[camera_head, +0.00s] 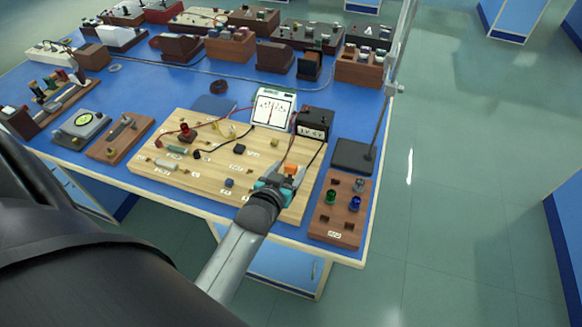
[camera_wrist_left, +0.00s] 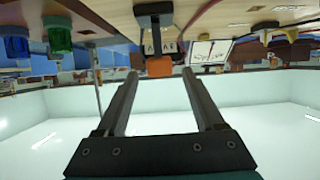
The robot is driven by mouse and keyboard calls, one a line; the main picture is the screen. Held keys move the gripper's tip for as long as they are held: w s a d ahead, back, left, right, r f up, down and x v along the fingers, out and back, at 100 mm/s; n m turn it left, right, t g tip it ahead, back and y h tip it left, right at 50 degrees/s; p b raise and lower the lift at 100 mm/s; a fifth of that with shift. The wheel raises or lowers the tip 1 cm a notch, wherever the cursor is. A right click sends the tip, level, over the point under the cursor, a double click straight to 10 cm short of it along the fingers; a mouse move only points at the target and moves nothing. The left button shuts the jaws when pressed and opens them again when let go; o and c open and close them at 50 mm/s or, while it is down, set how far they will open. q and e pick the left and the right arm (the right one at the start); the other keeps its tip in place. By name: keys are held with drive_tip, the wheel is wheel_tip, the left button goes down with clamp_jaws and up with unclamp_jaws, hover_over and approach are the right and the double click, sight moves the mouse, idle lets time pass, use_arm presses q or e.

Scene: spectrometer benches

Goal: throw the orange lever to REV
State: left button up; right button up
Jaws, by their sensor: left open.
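The orange lever (camera_head: 291,169) stands near the right end of the pale wooden board (camera_head: 205,188). In the left wrist view, which looks upside down, its orange tip (camera_wrist_left: 159,66) sits on a dark stem. My left gripper (camera_head: 284,177) is open at the lever, with teal parts behind its fingers. In the wrist view the two fingers (camera_wrist_left: 160,76) point toward the lever, and the orange tip appears between their ends. I cannot tell whether they touch it. The REV marking is not readable. My right gripper is not in view.
A black battery box (camera_head: 314,123) and a white meter (camera_head: 273,107) stand behind the board, with wires running to it. A brown block with green and blue knobs (camera_head: 340,207) and a stand base (camera_head: 353,156) are to the right. The table's front edge is close.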

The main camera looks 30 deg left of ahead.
use_arm(q)
drive_tip(key=shift+x, duration=1.4)
clamp_jaws()
